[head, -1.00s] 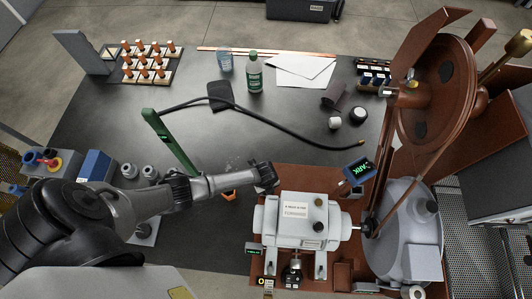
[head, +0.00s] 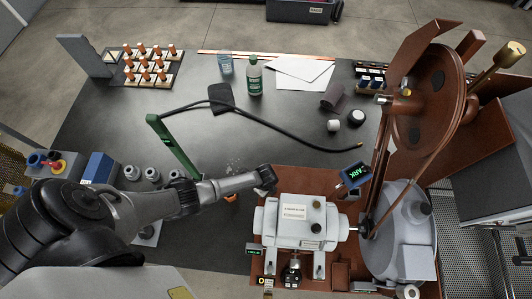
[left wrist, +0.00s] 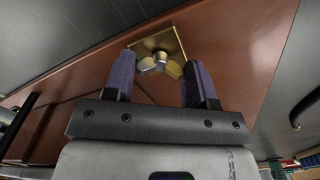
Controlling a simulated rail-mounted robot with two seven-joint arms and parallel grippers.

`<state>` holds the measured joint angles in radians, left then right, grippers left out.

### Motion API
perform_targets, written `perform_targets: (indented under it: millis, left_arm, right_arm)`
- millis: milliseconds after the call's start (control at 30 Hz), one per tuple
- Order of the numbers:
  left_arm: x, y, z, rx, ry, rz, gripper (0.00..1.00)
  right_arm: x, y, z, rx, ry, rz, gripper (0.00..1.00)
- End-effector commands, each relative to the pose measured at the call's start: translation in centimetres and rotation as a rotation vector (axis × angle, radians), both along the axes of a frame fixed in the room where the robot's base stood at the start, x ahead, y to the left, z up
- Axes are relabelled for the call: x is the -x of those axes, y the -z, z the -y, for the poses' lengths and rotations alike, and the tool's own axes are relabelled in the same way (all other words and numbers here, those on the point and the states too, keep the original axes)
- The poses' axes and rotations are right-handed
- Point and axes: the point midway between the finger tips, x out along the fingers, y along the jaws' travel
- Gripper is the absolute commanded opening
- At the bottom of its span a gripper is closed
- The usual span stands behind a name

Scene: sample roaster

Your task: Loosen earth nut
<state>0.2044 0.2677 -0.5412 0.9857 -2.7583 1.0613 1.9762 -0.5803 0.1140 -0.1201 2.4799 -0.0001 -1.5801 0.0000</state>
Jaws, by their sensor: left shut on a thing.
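The earth nut (left wrist: 157,64) is a small brass wing nut on a silver stud, in front of a square brass plate (left wrist: 172,40) on the reddish-brown base. In the head view my left gripper (head: 265,178) is at the left edge of the brown base (head: 290,177), just behind the grey motor (head: 300,222). The nut is hidden there by the gripper. My right gripper is not in view.
A small display (head: 354,175) stands right of the gripper, near the roaster drum (head: 425,100).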

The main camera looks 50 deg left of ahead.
Motion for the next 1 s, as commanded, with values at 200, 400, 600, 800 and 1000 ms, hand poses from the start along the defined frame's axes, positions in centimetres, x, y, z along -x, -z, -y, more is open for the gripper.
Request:
perform_targets:
  millis: [200,400,600,800,1000]
  left_arm:
    - [0.0,0.0,0.0,0.000,-0.001,0.000,0.27]
    - [0.0,0.0,0.0,0.000,0.000,0.000,0.61]
    - [0.0,0.0,0.0,0.000,0.000,0.000,0.77]
    - [0.0,-0.1,0.0,0.000,0.000,0.000,0.77]
    - [-0.1,-1.8,-0.1,0.000,0.000,0.002,0.77]
  right_arm:
    - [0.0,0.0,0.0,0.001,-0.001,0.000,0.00]
    - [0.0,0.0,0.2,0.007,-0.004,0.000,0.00]
    - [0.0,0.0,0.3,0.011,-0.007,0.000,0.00]
    - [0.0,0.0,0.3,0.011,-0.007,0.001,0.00]
    - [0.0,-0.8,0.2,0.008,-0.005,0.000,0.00]
